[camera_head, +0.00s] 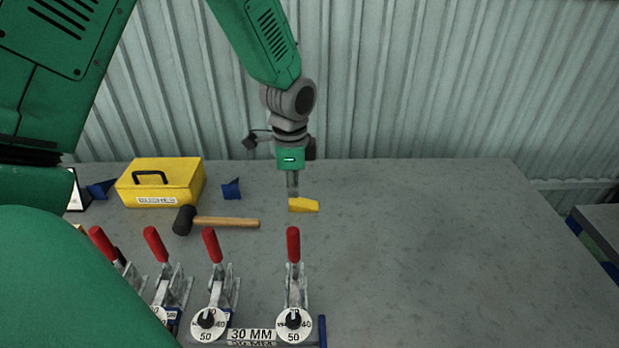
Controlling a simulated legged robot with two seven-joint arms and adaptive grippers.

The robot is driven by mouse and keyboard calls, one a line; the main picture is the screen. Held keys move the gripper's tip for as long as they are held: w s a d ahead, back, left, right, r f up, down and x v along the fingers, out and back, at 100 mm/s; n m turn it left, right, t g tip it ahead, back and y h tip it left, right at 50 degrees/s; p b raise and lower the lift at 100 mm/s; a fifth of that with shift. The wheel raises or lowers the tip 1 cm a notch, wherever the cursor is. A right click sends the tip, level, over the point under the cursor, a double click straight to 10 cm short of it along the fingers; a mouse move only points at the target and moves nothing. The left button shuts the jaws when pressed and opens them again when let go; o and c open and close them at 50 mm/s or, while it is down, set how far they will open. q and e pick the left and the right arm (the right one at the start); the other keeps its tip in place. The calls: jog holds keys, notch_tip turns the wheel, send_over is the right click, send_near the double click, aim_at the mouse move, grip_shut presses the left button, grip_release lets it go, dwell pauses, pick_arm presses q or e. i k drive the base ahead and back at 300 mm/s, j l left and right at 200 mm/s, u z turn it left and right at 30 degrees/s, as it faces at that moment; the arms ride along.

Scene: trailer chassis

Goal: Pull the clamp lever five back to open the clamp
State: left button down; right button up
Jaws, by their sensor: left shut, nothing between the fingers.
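A row of toggle clamps with red-handled levers stands along the near edge of the table. The rightmost clamp lever (293,245) stands upright, with a round dial (294,325) in front of it. The other red levers, such as the one just left of it (212,245), lean a little to the left. I cannot tell from any marking which one is lever five. My left gripper (292,192) points down behind the rightmost lever, shut and empty, apart from the lever. My right gripper is not in view.
A yellow wedge-like piece (304,205) lies just below my left gripper. A mallet (225,222), a yellow toolbox (160,183) and a small blue piece (231,189) lie to the left. The table's right side (440,240) is clear. A corrugated wall stands behind.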

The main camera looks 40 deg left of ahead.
aim_at(210, 240)
jog(key=k, duration=1)
